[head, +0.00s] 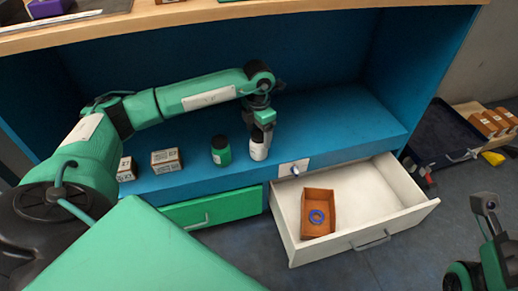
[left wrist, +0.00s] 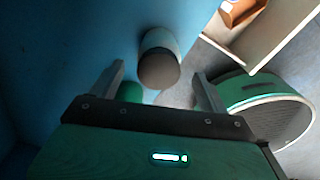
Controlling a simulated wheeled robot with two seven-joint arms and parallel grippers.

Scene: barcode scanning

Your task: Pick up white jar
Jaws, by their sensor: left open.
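The white jar (head: 258,149) stands upright on the blue shelf, near its front edge. Its upper part is partly hidden by my left gripper (head: 263,127), which is right above it with the fingers pointing down. In the left wrist view the jar (left wrist: 161,42) shows its dark lid ahead of my left gripper (left wrist: 158,73), between the two spread fingers. The gripper is open; whether a finger touches the jar I cannot tell. My right arm shows at the lower right of the head view, but its jaws cannot be made out.
A green jar (head: 220,151) with a dark lid stands just left of the white jar. Two small boxes (head: 166,160) (head: 126,169) stand farther left. Below right, an open white drawer (head: 380,190) holds a brown box (head: 319,199) with a blue ring (head: 316,217).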

